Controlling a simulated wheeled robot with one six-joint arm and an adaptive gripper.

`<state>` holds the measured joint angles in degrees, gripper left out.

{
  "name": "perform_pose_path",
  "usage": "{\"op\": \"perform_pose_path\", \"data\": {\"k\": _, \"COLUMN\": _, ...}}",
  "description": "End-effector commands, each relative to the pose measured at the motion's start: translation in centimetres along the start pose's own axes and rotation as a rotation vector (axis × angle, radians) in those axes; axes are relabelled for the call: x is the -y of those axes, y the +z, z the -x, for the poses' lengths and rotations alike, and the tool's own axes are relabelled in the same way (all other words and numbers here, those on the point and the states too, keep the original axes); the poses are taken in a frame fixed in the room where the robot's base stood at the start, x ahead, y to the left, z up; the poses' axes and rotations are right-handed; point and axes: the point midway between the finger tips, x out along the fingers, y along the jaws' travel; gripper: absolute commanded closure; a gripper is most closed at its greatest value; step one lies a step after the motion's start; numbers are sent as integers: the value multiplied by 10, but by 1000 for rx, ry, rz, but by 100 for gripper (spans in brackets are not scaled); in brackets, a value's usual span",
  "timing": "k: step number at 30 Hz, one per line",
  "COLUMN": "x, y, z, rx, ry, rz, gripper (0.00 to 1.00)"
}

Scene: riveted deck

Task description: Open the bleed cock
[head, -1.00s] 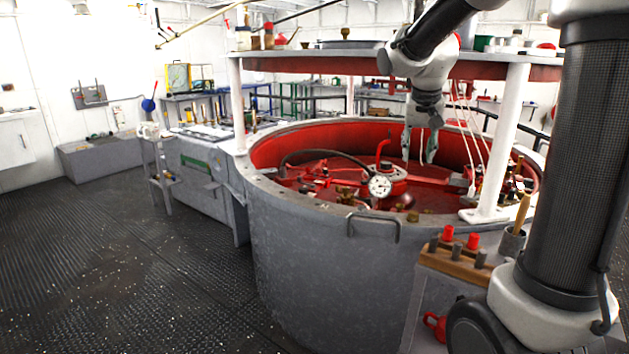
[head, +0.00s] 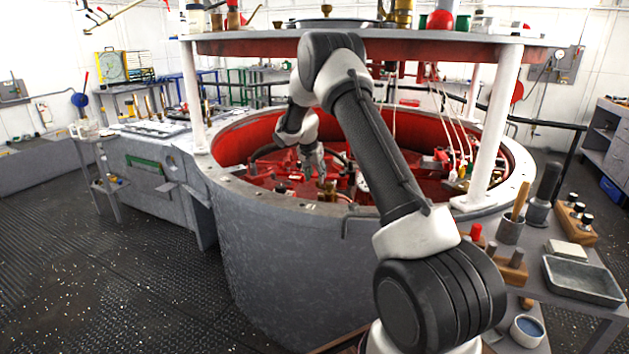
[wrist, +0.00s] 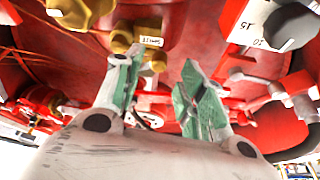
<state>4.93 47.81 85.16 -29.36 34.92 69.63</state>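I cannot pick out the bleed cock with certainty. Brass fittings (wrist: 150,26) with a small white label, its text unclear to me, show ahead of the fingers in the wrist view. Another brass piece (wrist: 72,12) is at the upper left there. In the head view a brass fitting (head: 327,191) stands inside the tub just below my gripper (head: 314,172). In the wrist view my gripper (wrist: 162,60) is open, its green-padded fingers apart with nothing clearly held. The fingertips appear near the brass, but I cannot tell whether they touch it.
The round grey tub (head: 290,260) has a red inside crowded with pipes and valves. White posts (head: 489,125) carry a shelf (head: 240,45) over it. A side table with a metal tray (head: 583,280) stands right.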

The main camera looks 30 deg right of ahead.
Motion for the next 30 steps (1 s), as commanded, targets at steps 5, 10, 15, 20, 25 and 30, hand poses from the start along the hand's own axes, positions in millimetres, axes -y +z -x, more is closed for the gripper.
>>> {"op": "perform_pose_path", "data": {"k": 5, "x": -1, "y": 0, "z": -26, "rx": 1, "ry": 1, "rz": -1, "gripper": 60}}
{"op": "perform_pose_path", "data": {"k": 10, "x": 0, "y": -1, "z": -34, "rx": -1, "ry": 0, "rz": 0, "gripper": 60}}
{"op": "perform_pose_path", "data": {"k": 15, "x": 0, "y": 0, "z": -34, "rx": -1, "ry": -1, "rz": 0, "gripper": 60}}
{"op": "perform_pose_path", "data": {"k": 20, "x": 0, "y": 0, "z": -34, "rx": 0, "ry": 0, "rz": 0, "gripper": 80}}
{"op": "perform_pose_path", "data": {"k": 25, "x": 0, "y": 0, "z": -34, "rx": 0, "ry": 0, "rz": 0, "gripper": 100}}
{"op": "perform_pose_path", "data": {"k": 30, "x": 0, "y": 0, "z": -34, "rx": 0, "ry": 0, "rz": -2, "gripper": 100}}
